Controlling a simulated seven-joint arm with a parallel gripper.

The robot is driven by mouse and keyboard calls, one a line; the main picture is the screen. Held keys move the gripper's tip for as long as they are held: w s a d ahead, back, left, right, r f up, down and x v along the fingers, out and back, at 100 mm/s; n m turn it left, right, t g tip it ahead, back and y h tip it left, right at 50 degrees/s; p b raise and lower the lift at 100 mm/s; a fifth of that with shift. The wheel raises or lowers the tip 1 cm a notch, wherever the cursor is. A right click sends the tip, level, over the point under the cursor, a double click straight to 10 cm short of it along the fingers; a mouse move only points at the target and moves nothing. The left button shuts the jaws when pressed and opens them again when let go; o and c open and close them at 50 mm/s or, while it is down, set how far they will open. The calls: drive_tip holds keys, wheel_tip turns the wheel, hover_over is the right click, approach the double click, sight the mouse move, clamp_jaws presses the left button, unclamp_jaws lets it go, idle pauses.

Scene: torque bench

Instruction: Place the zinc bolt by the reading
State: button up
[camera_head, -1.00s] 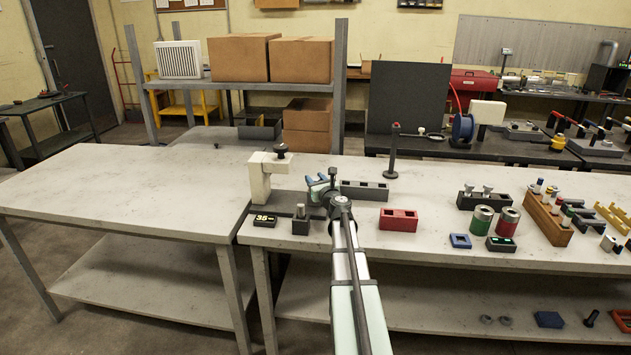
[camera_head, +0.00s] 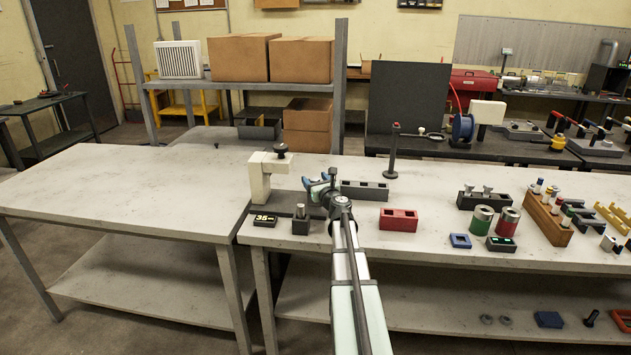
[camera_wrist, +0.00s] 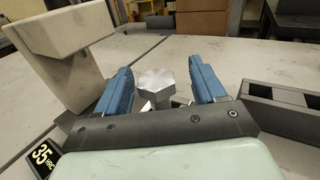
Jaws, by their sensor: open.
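A silver hex-headed bolt (camera_wrist: 155,82) stands upright between the blue fingers in the wrist view, with a gap visible on each side. My gripper (camera_head: 317,184) is open around it; it also shows in the wrist view (camera_wrist: 160,88). The bolt's foot is hidden behind the gripper body, so I cannot tell what it rests on. A black display reading 35 (camera_head: 264,219) lies at the bench's front left; its "35 HRC" face (camera_wrist: 42,156) shows in the wrist view. A grey slotted block (camera_head: 364,190) and a red two-slot block (camera_head: 398,219) stand right of my gripper.
A beige tester (camera_head: 268,172) with a black knob stands left of my gripper. A small dark block (camera_head: 301,226) is in front. Metal cans (camera_head: 482,221), a wooden rack (camera_head: 545,222) and other blocks crowd the right. The left table (camera_head: 130,190) is mostly clear.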

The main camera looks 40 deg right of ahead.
drive_tip(key=v, duration=1.3)
drive_tip(key=shift+s, duration=0.35)
